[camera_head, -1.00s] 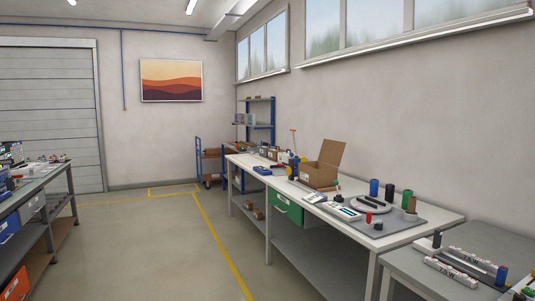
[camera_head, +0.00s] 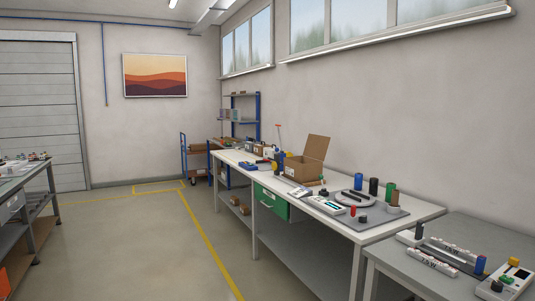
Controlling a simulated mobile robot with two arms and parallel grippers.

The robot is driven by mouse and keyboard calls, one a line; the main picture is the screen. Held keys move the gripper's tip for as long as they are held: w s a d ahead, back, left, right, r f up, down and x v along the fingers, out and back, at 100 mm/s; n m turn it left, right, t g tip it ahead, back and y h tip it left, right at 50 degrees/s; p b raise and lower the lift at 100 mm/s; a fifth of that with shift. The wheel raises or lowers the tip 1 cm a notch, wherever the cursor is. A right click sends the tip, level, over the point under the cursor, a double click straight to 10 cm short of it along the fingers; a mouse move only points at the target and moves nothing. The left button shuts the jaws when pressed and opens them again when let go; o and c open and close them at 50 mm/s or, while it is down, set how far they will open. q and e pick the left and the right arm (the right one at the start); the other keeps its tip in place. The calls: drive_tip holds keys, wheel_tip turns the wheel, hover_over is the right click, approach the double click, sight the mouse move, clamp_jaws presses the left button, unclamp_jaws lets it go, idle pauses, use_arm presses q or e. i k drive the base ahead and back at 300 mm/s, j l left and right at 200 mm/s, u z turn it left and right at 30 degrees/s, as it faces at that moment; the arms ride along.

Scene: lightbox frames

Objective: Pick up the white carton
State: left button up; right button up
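I cannot tell for certain which thing is the white carton. Two long white boxes with dark lettering lie on the grey table at the lower right: a front one (camera_head: 433,264) and a back one (camera_head: 453,249). They lie roughly parallel and close together. Small pale boxes (camera_head: 230,115) also stand on the blue shelf rack at the back, too small to make out. Neither of my grippers is in view.
A long white workbench (camera_head: 232,158) runs along the right wall, with an open brown cardboard box (camera_head: 302,168) and a green drawer (camera_head: 271,202). A blue cart (camera_head: 184,150) stands behind it. Another bench (camera_head: 35,196) is at left. The floor between is clear.

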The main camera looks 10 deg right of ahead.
sight(269, 152)
drive_tip(key=i+u, duration=0.15)
drive_tip(key=u, duration=0.25)
drive_tip(key=i, duration=7.4)
drive_tip(key=i+z, duration=0.35)
drive_tip(key=i+j+z, duration=0.25)
drive_tip(key=i+z, duration=0.15)
drive_tip(key=i+j+z, duration=0.35)
drive_tip(key=i, duration=0.2)
